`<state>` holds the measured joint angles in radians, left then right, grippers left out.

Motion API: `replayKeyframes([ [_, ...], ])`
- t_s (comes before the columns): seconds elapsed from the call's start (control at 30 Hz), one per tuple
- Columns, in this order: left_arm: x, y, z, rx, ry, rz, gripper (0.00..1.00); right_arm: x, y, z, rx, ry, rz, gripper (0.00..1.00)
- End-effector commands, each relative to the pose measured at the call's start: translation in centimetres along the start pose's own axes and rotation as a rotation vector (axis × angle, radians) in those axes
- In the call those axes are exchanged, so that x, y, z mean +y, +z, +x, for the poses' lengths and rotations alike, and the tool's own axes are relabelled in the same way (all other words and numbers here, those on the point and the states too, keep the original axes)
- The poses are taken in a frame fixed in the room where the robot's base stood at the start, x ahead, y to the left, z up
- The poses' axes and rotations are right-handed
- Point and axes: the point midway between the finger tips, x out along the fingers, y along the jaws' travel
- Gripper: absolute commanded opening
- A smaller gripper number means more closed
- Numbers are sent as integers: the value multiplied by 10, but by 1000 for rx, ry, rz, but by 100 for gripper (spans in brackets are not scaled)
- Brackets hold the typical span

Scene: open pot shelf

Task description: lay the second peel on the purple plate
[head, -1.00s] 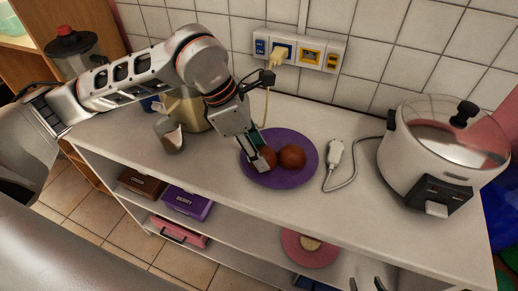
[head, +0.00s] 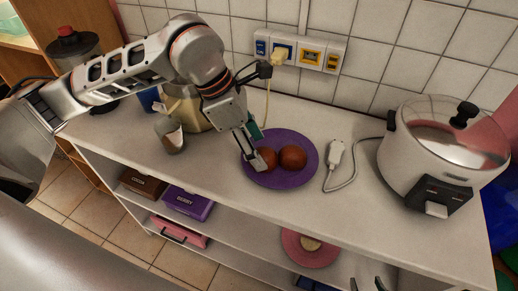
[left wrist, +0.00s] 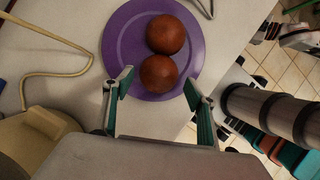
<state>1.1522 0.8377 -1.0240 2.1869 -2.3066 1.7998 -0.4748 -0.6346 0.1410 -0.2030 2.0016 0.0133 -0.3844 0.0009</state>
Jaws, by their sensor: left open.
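The purple plate (head: 290,181) lies on the counter with two round reddish-brown pieces on it, a left one (head: 268,160) and a right one (head: 292,157), side by side. I cannot tell whether either is a peel. My left gripper (head: 258,159) is at the plate's left side, beside the left piece, and partly hides it. In the left wrist view my left gripper (left wrist: 157,86) is open, its teal-padded fingers apart, with the nearer piece (left wrist: 158,73) just beyond the gap. My right gripper (head: 367,284) shows only partly at the bottom edge; its jaw state is unclear.
A rice cooker (head: 440,155) stands at the right, with a white plug and cord (head: 336,155) left of it. A beige container (head: 186,107) and small cup (head: 170,135) stand to the left. A pink plate (head: 325,256) with a pale piece (head: 310,243) is on the shelf below.

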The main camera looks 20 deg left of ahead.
Motion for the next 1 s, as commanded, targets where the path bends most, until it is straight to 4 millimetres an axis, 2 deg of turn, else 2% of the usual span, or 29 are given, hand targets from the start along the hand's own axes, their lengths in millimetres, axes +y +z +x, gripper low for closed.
replayKeyframes([
  [0.1,2,1,-27,-2,7,0,57,0,-3,-1,2,0,2,40],
  [0.3,1,1,-68,-2,6,-1,57,-1,-2,-2,0,-3,5,40],
  [0.5,1,0,-94,-2,4,-1,57,-4,3,-3,-10,-7,7,40],
  [0.67,0,0,-102,0,1,-2,57,-4,4,-4,-11,-8,8,40],
  [1.0,0,0,-102,0,1,-1,57,-4,0,-4,-5,-7,8,40],
])
